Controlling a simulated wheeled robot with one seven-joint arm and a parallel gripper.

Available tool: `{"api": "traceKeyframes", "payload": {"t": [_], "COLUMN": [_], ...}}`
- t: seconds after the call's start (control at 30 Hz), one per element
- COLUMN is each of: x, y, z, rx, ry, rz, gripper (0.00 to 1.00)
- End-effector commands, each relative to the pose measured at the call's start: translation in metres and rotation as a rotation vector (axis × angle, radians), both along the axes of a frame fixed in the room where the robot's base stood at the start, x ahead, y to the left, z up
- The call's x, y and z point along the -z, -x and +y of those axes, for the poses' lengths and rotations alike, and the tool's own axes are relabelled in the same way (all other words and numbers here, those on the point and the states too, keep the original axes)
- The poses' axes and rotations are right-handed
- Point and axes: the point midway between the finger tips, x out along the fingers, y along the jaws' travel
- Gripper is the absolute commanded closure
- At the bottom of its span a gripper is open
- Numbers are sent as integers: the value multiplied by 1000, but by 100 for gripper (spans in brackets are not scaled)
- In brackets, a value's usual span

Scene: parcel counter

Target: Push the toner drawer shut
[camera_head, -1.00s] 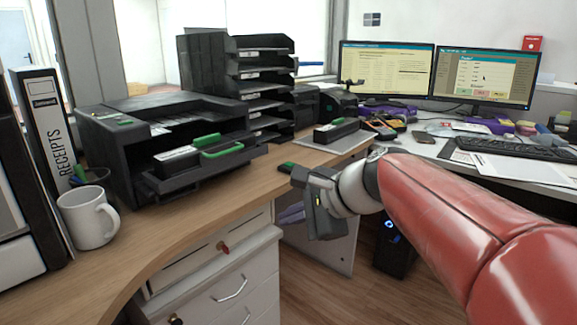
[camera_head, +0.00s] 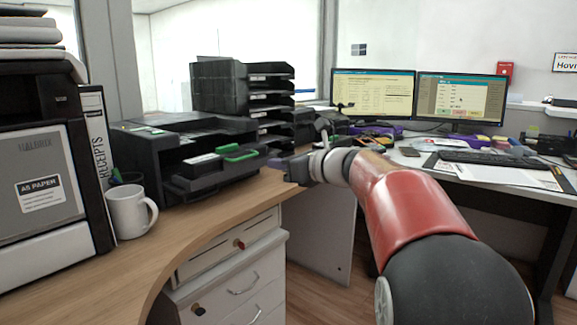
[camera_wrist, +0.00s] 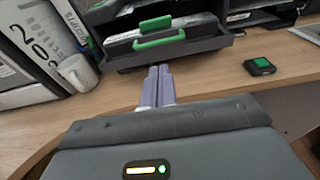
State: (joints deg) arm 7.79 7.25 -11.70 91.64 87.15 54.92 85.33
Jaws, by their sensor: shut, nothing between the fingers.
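The black printer (camera_head: 150,160) stands on the wooden counter. Its toner drawer (camera_head: 217,178) sticks out of the front, holding a toner cartridge (camera_head: 203,165) with green handles. The wrist view shows the drawer front (camera_wrist: 205,46) and a green handle (camera_wrist: 158,42) close up. My gripper (camera_head: 270,163) is shut and empty, pointing left toward the drawer front from its right side. In the wrist view, the fingertips (camera_wrist: 160,68) lie just in front of the drawer's lower edge. I cannot tell whether they touch it.
A white mug (camera_head: 127,212) and a receipts binder (camera_head: 98,140) stand left of the printer. Black letter trays (camera_head: 268,95) stand behind it. A small green-topped dark object (camera_wrist: 260,66) lies on the counter to the right. The counter (camera_head: 215,208) before the drawer is clear.

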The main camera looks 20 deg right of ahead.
Motion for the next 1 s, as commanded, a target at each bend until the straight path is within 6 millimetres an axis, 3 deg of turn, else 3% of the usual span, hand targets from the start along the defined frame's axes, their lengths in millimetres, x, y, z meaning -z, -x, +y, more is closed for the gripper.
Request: {"api": "traceKeyframes", "payload": {"t": [0.6,1.0], "x": [-1,0], "y": [-46,-51], "z": [34,37], "rx": [-1,-1], "ry": [0,2], "rz": [1,0], "gripper": [100,100]}}
